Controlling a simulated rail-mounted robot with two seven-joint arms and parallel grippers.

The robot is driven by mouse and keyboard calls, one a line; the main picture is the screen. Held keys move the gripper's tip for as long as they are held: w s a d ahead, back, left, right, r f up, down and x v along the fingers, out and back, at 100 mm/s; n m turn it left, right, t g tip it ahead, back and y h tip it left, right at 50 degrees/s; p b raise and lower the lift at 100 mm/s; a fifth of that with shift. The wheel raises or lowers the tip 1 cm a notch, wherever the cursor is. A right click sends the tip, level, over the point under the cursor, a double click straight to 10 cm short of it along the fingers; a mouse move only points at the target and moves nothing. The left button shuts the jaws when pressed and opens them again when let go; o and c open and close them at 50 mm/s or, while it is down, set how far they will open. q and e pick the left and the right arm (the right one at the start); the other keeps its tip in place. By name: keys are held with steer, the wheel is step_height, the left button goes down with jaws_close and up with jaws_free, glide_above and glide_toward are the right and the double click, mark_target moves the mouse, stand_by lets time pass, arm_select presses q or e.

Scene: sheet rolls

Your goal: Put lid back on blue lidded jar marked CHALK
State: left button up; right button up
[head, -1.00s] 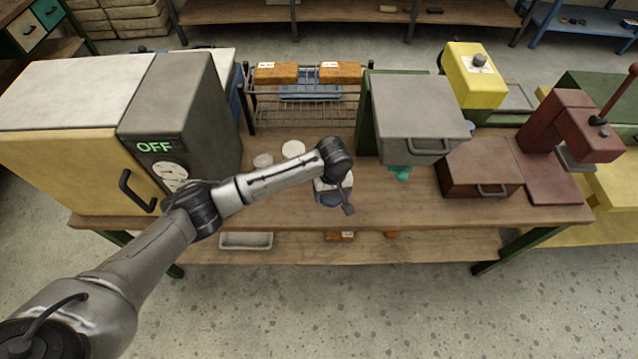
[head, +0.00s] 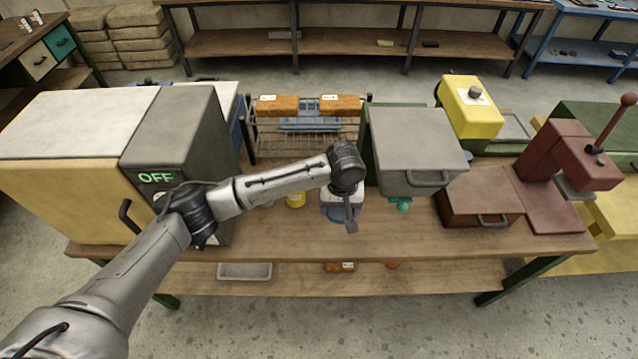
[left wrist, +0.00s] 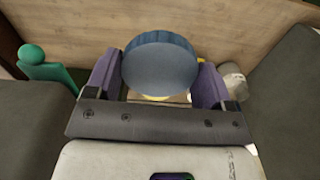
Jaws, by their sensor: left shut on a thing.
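My left gripper (head: 341,204) is above the middle of the workbench. Its two purple fingers (left wrist: 158,75) are shut on a round blue lid with a ribbed rim (left wrist: 160,62), seen flat side on in the left wrist view. The blue also shows just below the gripper in the head view (head: 336,215). A small yellow container (head: 296,200) stands on the bench just left of the gripper, partly hidden by my left arm. No jar marked CHALK can be made out; no such lettering is readable. My right gripper is not in view.
A grey oven-like cabinet (head: 172,130) marked OFF stands left. A wire rack (head: 305,135) is behind, a grey box with a handle (head: 415,150) and green object (head: 402,204) are to the right, then a red press (head: 550,165). The bench front (head: 400,240) is clear.

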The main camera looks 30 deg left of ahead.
arm_select(q)
steer(key=r+m, duration=0.1)
steer(key=r, duration=0.1)
steer(key=s+r, duration=0.1)
steer(key=r, duration=0.2)
steer(key=r+m, duration=0.1)
steer(key=r, duration=0.1)
steer(key=shift+s+d+r+m, duration=0.3)
steer(key=shift+s+r, duration=0.05)
steer(key=s+r+m, duration=0.3)
steer(key=s+r, duration=0.3)
steer(key=r, duration=0.2)
steer(key=shift+s+a, duration=0.3)
steer(key=shift+s, duration=0.05)
steer(key=shift+a+f, duration=0.1)
